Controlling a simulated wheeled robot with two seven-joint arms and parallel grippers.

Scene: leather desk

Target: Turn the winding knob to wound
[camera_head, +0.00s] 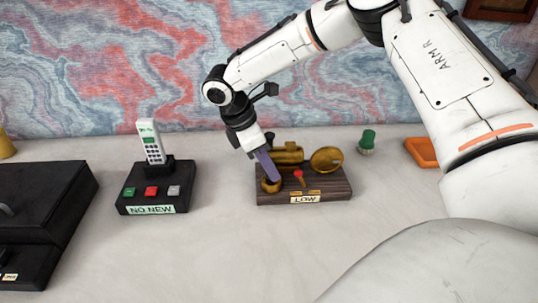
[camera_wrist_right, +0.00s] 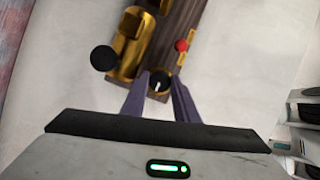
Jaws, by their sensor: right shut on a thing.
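A device with a dark wooden base (camera_head: 333,191) stands on the desk, with brass parts (camera_head: 287,153), a red-tipped piece (camera_head: 299,176) and a label (camera_head: 305,199) reading LOW. The winding knob (camera_head: 270,186) is at the device's left front. In the right wrist view the knob (camera_wrist_right: 159,84) has a dark face with a white mark and a gold rim. My right gripper (camera_head: 269,173) reaches down from above, its purple fingers shut on the knob from both sides. In the head view the fingers partly cover the knob. My left gripper is not in view.
A cordless phone (camera_head: 152,145) stands on a black base (camera_head: 158,191) labelled NO NEW to the left. A black box (camera_head: 45,190) is at the far left. A green knobbed object (camera_head: 367,139) and an orange tray (camera_head: 421,152) lie to the right.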

